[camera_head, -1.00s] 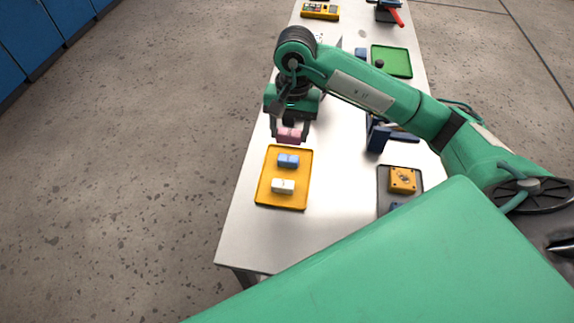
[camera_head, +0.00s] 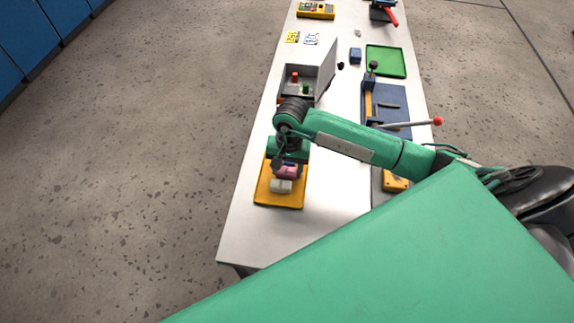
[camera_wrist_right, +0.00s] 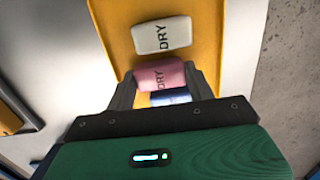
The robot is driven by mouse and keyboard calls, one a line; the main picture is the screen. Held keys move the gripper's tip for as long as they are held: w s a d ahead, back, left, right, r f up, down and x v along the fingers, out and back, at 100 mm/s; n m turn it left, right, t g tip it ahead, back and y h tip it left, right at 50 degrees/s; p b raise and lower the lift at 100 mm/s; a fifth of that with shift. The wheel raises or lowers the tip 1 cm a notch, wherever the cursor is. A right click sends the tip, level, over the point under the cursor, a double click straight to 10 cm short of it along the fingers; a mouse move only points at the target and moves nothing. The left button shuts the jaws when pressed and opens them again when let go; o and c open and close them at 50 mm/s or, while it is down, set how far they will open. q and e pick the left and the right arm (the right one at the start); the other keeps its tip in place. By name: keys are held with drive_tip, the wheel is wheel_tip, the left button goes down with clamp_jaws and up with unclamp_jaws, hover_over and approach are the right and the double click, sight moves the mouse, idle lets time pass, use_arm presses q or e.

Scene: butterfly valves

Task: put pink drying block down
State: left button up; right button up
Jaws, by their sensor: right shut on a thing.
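The pink drying block (camera_head: 286,171) is between the fingers of my right gripper (camera_head: 287,174), which is shut on it above the yellow tray (camera_head: 262,193). In the right wrist view the pink block (camera_wrist_right: 160,75) reads "DRY" between the two dark fingertips. A white block (camera_head: 281,186), also marked "DRY" in the right wrist view (camera_wrist_right: 162,36), lies in the tray next to it. A blue block (camera_wrist_right: 171,97) shows partly behind the pink one in the right wrist view. Whether the pink block touches the tray I cannot tell. My left gripper is not in view.
A grey open box (camera_head: 321,72) stands behind my right arm on the white table (camera_head: 245,232). A vise-like fixture with a red-tipped handle (camera_head: 437,121), a green tray (camera_head: 386,61) and an orange block (camera_head: 394,182) are on the right. The table's front left is clear.

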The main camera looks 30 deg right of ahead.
sight(289, 167)
drive_tip(key=shift+f+b, duration=0.2)
drive_tip(key=shift+b, duration=0.15)
drive_tip(key=o, duration=1.2)
drive_tip(key=shift+r, duration=0.1)
drive_tip(key=shift+c, duration=0.2)
drive_tip(key=shift+r+p, duration=0.2)
drive_tip(key=shift+p, duration=0.2)
drive_tip(key=shift+w+r+b, duration=0.1)
drive_tip(key=shift+r+b, duration=0.15)
drive_tip(key=shift+b, duration=0.1)
wheel_tip(289, 167, up, 11)
drive_tip(key=d+b, duration=0.1)
drive_tip(key=b, duration=0.2)
drive_tip(key=shift+w+r, duration=0.2)
